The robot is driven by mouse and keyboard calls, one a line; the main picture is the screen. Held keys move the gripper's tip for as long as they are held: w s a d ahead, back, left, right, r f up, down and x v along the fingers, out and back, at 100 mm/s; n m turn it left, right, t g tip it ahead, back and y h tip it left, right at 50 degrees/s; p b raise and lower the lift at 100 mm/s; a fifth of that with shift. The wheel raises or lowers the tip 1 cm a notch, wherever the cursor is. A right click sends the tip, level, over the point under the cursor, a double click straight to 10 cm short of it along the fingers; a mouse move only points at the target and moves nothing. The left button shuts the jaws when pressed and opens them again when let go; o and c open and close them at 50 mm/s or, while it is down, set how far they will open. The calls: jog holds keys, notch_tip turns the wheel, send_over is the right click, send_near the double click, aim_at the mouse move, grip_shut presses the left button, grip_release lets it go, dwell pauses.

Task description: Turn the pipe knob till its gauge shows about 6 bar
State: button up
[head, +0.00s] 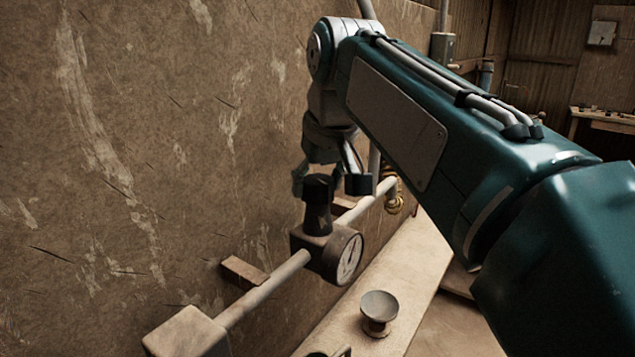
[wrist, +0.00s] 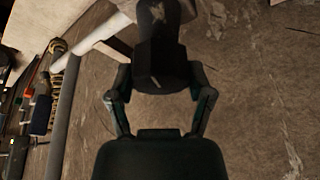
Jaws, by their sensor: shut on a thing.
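The pipe knob (head: 318,203) is black and stands upright on top of a dark block on the wall pipe. The round gauge (head: 349,259) is on the side of that block. Its pale dial shows at a slant with a dark needle, but its numbers are too small to read. My gripper (head: 330,184) points down over the knob, with its fingers at either side of the top. In the wrist view the knob (wrist: 160,65) sits between the fingertips of my gripper (wrist: 160,77), which is shut on it.
The pale pipe (head: 265,289) runs along the brown wall (head: 140,150), from a box (head: 187,334) at the front to a brass fitting (head: 394,200) behind. A bench (head: 418,262) below bears a small metal dish (head: 379,307). In the wrist view, several tools (wrist: 38,112) lie at the left.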

jog(key=m, duration=0.2)
jog(key=m+h, duration=0.1)
jog(key=m, duration=0.1)
jog(key=shift+f+h, duration=0.15)
jog(key=shift+h, duration=0.15)
jog(key=shift+m+h, duration=0.7)
jog(key=shift+m, duration=1.2)
jog(key=o, duration=1.1)
jog(key=shift+a, duration=0.1)
jog(key=v, duration=1.2)
jog(key=shift+w+a, duration=0.1)
jog(key=shift+a, duration=0.05)
